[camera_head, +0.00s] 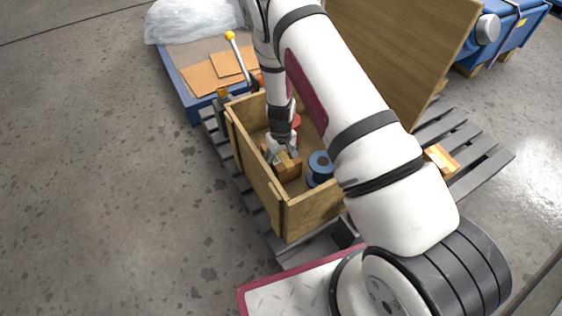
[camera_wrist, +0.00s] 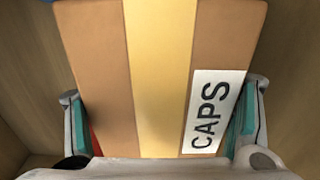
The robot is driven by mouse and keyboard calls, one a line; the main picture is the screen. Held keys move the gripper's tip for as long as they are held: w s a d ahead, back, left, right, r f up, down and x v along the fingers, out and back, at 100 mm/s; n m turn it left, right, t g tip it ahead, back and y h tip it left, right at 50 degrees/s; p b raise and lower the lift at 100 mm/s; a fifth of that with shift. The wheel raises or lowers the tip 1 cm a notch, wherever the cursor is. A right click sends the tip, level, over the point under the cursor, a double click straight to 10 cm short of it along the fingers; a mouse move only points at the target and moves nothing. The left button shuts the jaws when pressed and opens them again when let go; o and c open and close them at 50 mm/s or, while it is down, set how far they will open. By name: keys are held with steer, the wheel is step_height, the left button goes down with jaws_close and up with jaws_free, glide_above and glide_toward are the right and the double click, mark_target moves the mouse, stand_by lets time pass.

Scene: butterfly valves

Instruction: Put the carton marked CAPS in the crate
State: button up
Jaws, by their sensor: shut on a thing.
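The carton marked CAPS (camera_wrist: 160,75) is brown with a yellow tape strip and a white label, and it fills the middle of the wrist view. My gripper (camera_wrist: 160,125) is shut on it, with a teal pad on each side. In the head view the carton (camera_head: 287,168) is inside the wooden crate (camera_head: 258,178), below the rim, with my gripper (camera_head: 282,150) above it. I cannot tell whether the carton touches the crate floor.
A blue flanged part (camera_head: 320,167) is in the crate, right of the carton, and a red round part (camera_head: 296,121) is behind. The crate stands on a grey pallet (camera_head: 484,151) with another carton (camera_head: 441,159) at right. A wooden panel (camera_head: 410,50) rises behind. A lever with a yellow knob (camera_head: 230,36) stands behind-left.

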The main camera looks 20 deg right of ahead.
steer(key=shift+f, duration=0.1)
steer(key=o, duration=1.6)
steer(key=shift+o, duration=0.2)
